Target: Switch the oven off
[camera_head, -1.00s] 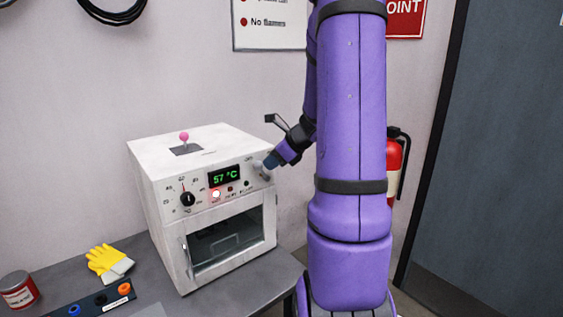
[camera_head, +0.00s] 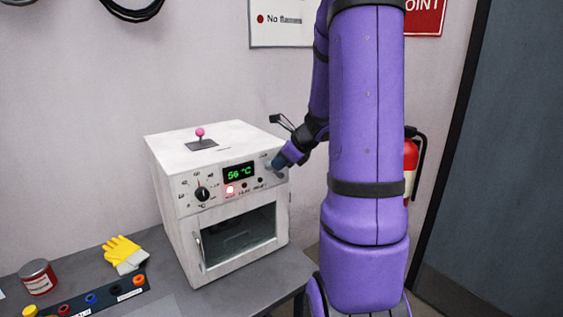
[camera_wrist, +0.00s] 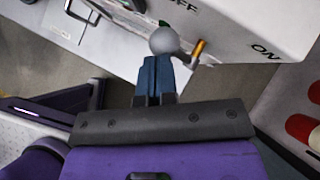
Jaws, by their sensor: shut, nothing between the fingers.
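The white oven (camera_head: 225,203) stands on the grey bench in the head view. Its green display (camera_head: 239,173) reads 56 °C and a red lamp (camera_head: 230,190) below it is lit. In the wrist view a switch with a round grey knob (camera_wrist: 166,39) and a brass-coloured pin (camera_wrist: 199,48) sits by the oven's OFF and ON lettering. My gripper (camera_wrist: 155,62) is shut and empty, its fingertips right at the knob; I cannot tell whether they touch. In the head view my gripper (camera_head: 276,163) is at the right end of the oven's front panel and partly hides the switch.
A dial (camera_head: 202,194) and a pink-tipped lever (camera_head: 200,132) are on the oven. A fire extinguisher (camera_head: 410,160) is behind my arm.

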